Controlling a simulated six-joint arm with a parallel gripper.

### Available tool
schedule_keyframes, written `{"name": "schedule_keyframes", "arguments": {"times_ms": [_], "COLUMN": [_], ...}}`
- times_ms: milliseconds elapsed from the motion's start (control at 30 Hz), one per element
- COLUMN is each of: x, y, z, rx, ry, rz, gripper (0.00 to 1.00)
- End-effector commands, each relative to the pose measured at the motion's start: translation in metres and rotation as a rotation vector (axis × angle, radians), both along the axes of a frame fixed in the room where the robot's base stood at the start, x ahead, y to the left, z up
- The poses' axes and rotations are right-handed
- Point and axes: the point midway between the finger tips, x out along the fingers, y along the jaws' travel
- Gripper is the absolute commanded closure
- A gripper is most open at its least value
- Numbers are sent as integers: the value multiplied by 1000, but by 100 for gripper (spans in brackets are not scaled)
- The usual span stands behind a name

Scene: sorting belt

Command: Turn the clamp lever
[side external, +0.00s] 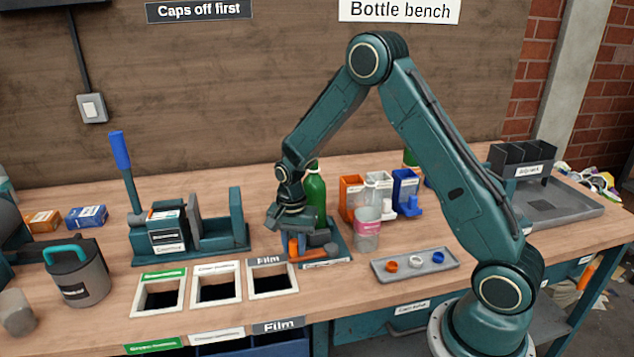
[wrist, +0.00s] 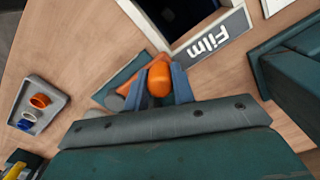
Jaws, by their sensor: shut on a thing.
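The clamp lever (side external: 294,248) is orange and sits low at the front of a small teal clamp base (side external: 340,255). My gripper (side external: 288,243) points down over it with its blue fingers closed around it. In the wrist view, the orange lever (wrist: 159,80) shows between the two blue fingers of my gripper (wrist: 165,84), its rounded end facing the camera. A green bottle (side external: 316,195) stands upright at the clamp, just behind my gripper. The gripper hides part of the clamp and the lower bottle.
The Film opening (side external: 272,281) lies close in front of the clamp. A grey tray with several caps (side external: 425,268) is at right, near a clear pinkish cup (side external: 367,235). Orange, white and blue holders (side external: 352,197) stand behind. A press with a blue handle (side external: 120,150) is at left.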

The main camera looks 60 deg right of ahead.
Motion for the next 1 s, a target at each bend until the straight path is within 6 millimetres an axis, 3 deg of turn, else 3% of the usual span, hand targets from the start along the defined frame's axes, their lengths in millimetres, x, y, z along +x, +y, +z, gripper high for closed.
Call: {"name": "schedule_keyframes", "arguments": {"times_ms": [500, 533, 633, 1000], "x": [4, 4, 4, 3], "y": [-3, -3, -3, -2], "z": [1, 1, 1, 2], "rx": [-2, -2, -2, -1], "ry": [-6, -7, -5, -2], "rz": [-33, -33, -32, -30], "gripper": [100, 73, 53, 53]}}
